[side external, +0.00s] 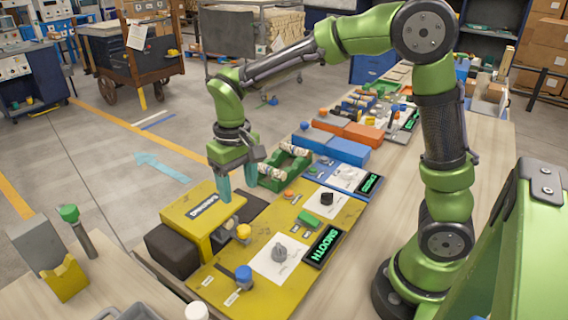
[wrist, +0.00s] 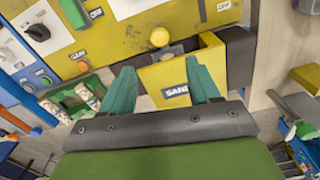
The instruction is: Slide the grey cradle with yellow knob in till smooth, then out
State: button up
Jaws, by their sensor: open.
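The yellow knob (side external: 243,231) stands at the front of the yellow sanding housing (side external: 200,208). In the wrist view the yellow knob (wrist: 159,37) sits by the mouth of the housing. A small part of the grey cradle (wrist: 172,50) shows there beside the knob; the rest is hidden, so how far in it sits is unclear. In the wrist view my gripper (wrist: 160,66) frames the housing's label, with the knob beyond the fingertips.
The yellow panel carries a grey dial (side external: 279,252), a blue-topped peg (side external: 243,278) and a green button (side external: 308,220). A dark block (side external: 172,250) adjoins the housing. Blue (side external: 345,150) and orange stations follow behind. A green rack (side external: 285,168) holds turned pieces.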

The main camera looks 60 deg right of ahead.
aim_at(243, 228)
notch_tip(243, 228, down, 12)
jog(key=shift+r, duration=0.1)
dwell(0.4)
grip_shut()
